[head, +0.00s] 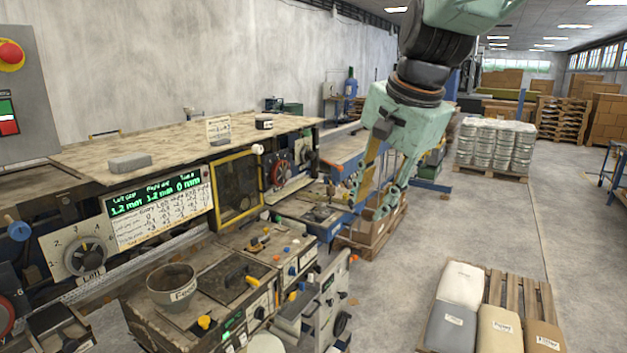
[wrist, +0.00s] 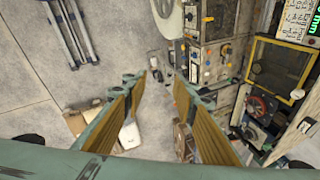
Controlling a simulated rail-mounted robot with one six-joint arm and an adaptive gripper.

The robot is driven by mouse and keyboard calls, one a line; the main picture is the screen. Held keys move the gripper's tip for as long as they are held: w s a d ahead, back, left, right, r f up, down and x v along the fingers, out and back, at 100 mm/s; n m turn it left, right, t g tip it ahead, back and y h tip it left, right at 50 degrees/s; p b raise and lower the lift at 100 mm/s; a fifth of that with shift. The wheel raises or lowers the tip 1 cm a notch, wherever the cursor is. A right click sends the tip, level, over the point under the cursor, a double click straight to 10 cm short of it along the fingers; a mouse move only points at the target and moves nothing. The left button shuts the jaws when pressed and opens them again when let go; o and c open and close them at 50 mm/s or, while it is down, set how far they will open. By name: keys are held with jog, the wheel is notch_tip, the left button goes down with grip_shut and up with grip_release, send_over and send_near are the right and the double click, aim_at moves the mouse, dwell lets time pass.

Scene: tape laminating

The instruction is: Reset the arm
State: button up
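My gripper (head: 368,208) hangs from my green arm in the upper middle of the head view, pointing down. It is in the air to the right of the laminating machine (head: 235,190). In the wrist view my gripper (wrist: 160,80) shows two ochre-padded fingers with a clear gap between them. It is open and nothing is held between the fingers. The control boxes of the machine (wrist: 205,60) show beyond the right finger in the wrist view.
The concrete floor (head: 425,240) between is mostly clear.

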jog(key=s+d+f+n+b, duration=0.2)
jog(key=s+d+f+n, duration=0.1)
jog(key=s, duration=0.9)
jog(key=s+d+f+n+h+b, duration=0.1)
jog(key=s+d+f+n+b, duration=0.2)
jog(key=s, duration=0.9)
jog(key=s+d+f+n+b, duration=0.3)
jog(key=s+f, duration=0.4)
jog(key=s, duration=0.5)
jog(key=shift+f+n+h, duration=0.2)
jog(key=shift+n+h, duration=0.2)
jog(key=shift+c, duration=0.9)
jog(key=shift+a, duration=0.1)
